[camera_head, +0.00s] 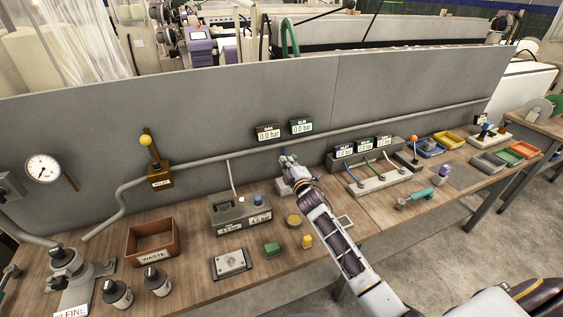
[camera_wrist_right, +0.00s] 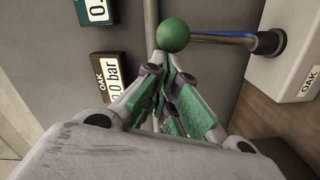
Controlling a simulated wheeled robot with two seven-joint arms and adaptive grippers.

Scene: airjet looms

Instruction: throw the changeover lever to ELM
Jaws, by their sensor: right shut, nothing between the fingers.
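The changeover lever shows in the right wrist view as a green ball knob (camera_wrist_right: 173,35) on a steel rod (camera_wrist_right: 222,38) with a dark pivot. The pivot is on a pale box (camera_wrist_right: 288,75) whose visible end is labelled OAK. In the head view the pale box (camera_head: 283,187) is partly covered by my right arm. My right gripper (camera_wrist_right: 163,68) is shut and empty, its fingertips right by the knob; I cannot tell if they touch it. In the head view my right gripper (camera_head: 289,164) is small, at the box. My left gripper is not in view.
A dark OAK display (camera_head: 268,132) and a green ELM display (camera_head: 301,127) are on the grey panel behind, the OAK one reading 0.0 bar. A grey block with knobs (camera_head: 240,212) stands left of the lever box. A hose manifold (camera_head: 380,178) stands to the right.

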